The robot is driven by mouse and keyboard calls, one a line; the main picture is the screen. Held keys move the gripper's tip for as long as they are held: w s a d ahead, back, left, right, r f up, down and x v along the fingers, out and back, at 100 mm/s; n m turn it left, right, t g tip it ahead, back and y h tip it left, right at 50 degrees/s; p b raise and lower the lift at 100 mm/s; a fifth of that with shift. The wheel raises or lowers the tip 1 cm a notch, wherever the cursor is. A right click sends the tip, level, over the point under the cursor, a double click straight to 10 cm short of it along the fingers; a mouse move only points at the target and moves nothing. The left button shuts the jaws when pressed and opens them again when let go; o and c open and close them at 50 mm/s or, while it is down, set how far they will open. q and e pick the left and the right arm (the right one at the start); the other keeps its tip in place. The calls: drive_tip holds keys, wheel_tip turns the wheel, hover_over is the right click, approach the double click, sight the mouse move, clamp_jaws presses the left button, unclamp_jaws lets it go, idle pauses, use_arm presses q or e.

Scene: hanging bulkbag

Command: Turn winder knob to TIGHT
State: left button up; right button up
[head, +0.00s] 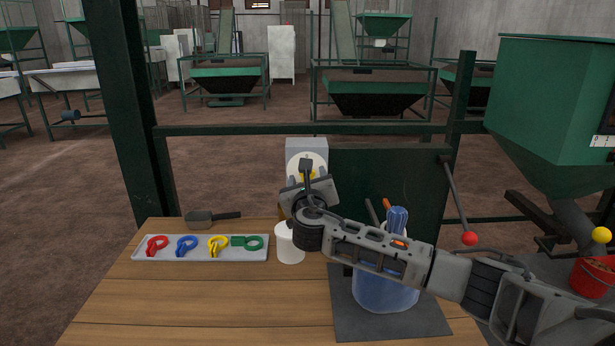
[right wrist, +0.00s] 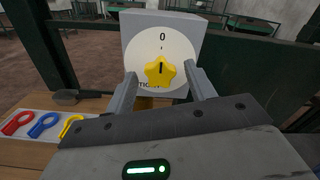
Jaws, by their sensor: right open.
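The winder is a grey box (head: 306,146) at the back of the wooden table, with a round white dial (right wrist: 145,52) on its front. A yellow star-shaped knob (right wrist: 161,72) sits on the dial, its dark pointer mark near upright. A "0" shows at the dial's top, and partly hidden lettering shows at its lower left. My right gripper (right wrist: 161,88) is open, with one finger on each side of the knob; I cannot tell whether they touch it. In the head view my right gripper (head: 307,180) covers most of the knob. My left gripper is not in view.
A grey tray (head: 200,260) with several coloured clips lies at the table's left, a scoop (head: 212,216) behind it. A white cup (head: 290,243) stands below my gripper. A blue container (head: 385,290) stands on a dark mat behind my right arm. A green panel (head: 390,190) stands right of the winder.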

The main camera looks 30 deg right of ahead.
drive_tip(key=shift+w+d, duration=0.2)
drive_tip(key=shift+w, duration=0.05)
drive_tip(key=c, duration=1)
